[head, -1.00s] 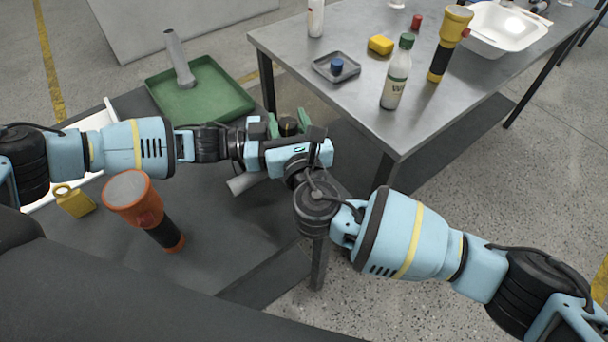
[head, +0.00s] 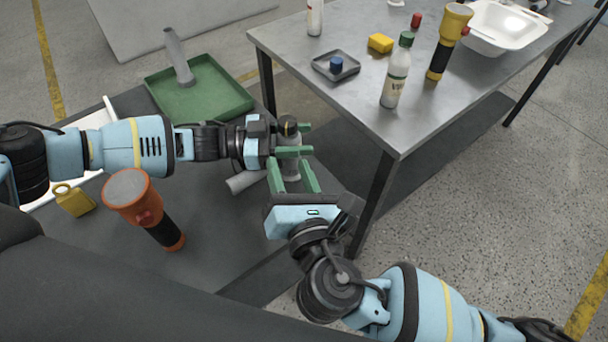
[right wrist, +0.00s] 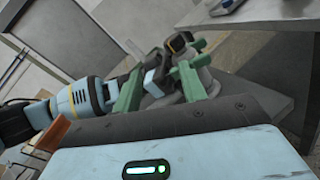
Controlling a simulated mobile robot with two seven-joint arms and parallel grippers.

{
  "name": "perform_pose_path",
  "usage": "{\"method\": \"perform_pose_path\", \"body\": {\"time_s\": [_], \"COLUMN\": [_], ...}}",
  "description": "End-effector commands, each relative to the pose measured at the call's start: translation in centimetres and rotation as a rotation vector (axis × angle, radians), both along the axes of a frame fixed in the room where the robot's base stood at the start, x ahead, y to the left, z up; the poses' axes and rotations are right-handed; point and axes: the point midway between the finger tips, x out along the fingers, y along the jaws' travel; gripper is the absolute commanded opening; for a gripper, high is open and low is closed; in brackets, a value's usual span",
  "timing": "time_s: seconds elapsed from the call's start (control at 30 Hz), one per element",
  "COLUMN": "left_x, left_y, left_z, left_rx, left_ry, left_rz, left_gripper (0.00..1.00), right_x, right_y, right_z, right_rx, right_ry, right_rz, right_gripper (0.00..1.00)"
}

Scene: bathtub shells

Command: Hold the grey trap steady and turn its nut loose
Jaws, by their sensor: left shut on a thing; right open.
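The grey trap (head: 292,166) stands upright at the right end of the dark bench, with a grey pipe (head: 245,182) reaching left. A dark cap with a yellowish mark (head: 288,126) shows at its top. My left gripper (head: 292,146) comes from the left and is shut on the trap's upper part with green fingers. My right gripper (head: 293,177) is open in front of the trap, its two green fingers pointing towards it. The trap (right wrist: 208,78) also shows in the right wrist view, beyond the right fingers. The nut cannot be clearly made out.
An orange flashlight (head: 147,205) and a yellow padlock-like piece (head: 74,201) are on the bench. The metal table (head: 410,122) at right carries a bottle (head: 396,75), a yellow flashlight (head: 447,45) and a white basin (head: 502,28).

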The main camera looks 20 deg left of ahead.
Motion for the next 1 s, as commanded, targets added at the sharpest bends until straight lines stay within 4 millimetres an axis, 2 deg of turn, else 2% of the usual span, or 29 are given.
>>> {"method": "perform_pose_path", "body": {"time_s": [0.5,1.0], "left_x": [0.0,0.0], "left_y": [0.0,0.0], "left_z": [0.0,0.0], "left_rx": [0.001,0.0], "left_ry": [0.0,0.0], "left_rz": [0.0,0.0], "left_gripper": [0.19,0.19], "right_x": [-1.2,-1.4], "right_y": [1.6,1.6], "right_z": [0.8,1.3], "right_rx": [0.612,1.199], "right_ry": [0.388,0.75], "right_rz": [0.03,0.023], "right_gripper": [0.42,0.42]}}
